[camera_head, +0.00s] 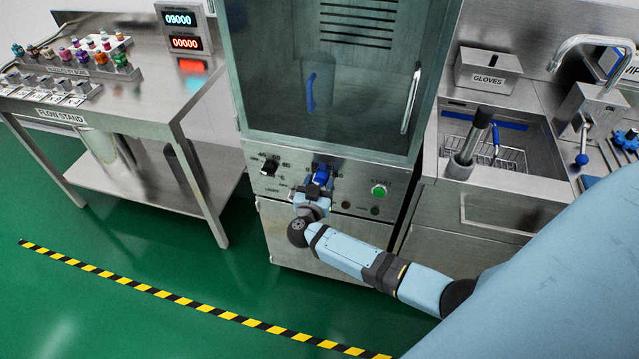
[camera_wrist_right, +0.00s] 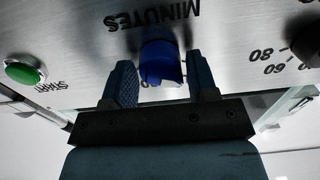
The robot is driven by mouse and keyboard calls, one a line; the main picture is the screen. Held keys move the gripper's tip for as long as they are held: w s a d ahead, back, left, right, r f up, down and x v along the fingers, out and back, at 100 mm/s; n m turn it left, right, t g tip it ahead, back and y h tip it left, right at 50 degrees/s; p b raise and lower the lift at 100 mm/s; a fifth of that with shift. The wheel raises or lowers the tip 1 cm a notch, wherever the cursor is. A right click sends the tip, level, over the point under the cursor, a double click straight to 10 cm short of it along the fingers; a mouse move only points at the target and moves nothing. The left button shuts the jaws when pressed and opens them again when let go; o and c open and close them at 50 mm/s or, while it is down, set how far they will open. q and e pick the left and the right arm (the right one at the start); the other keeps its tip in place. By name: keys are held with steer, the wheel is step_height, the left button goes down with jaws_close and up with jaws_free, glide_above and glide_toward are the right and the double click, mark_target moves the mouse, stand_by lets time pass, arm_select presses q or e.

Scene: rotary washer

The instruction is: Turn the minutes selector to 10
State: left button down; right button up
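The minutes selector is a blue knob (camera_head: 320,177) on the washer's front panel. In the right wrist view the knob (camera_wrist_right: 160,62) sits below the upside-down word MINUTES. My right gripper (camera_head: 315,191) is at the panel, just in front of the knob. In the wrist view its two blue fingers (camera_wrist_right: 163,80) stand on either side of the knob, with narrow gaps showing, so it looks open around it. The scale around the knob is mostly hidden, and I cannot read its setting. My left gripper is not in view.
A black temperature-style knob (camera_head: 269,167) is left of the minutes selector. A green START button (camera_head: 379,191) is to its right. The glass washer door (camera_head: 340,90) is above. A flow stand (camera_head: 165,105) stands left, and a sink counter (camera_head: 485,215) right.

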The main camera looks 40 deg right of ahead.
steer(key=c, duration=0.5)
steer(key=shift+r+m+p, duration=0.15)
steer(key=shift+m+p, duration=0.45)
steer(key=shift+p, duration=0.25)
steer(key=shift+m+p, duration=0.45)
steer(key=shift+m, duration=0.25)
steer(key=m, duration=0.3)
steer(key=shift+f+m+b, duration=0.25)
steer(key=shift+m+b, duration=0.1)
steer(key=shift+m, duration=1.25)
steer(key=shift+r+b, duration=0.1)
steer(key=shift+b, duration=0.2)
steer(key=o, duration=0.9)
steer(key=shift+d, duration=0.1)
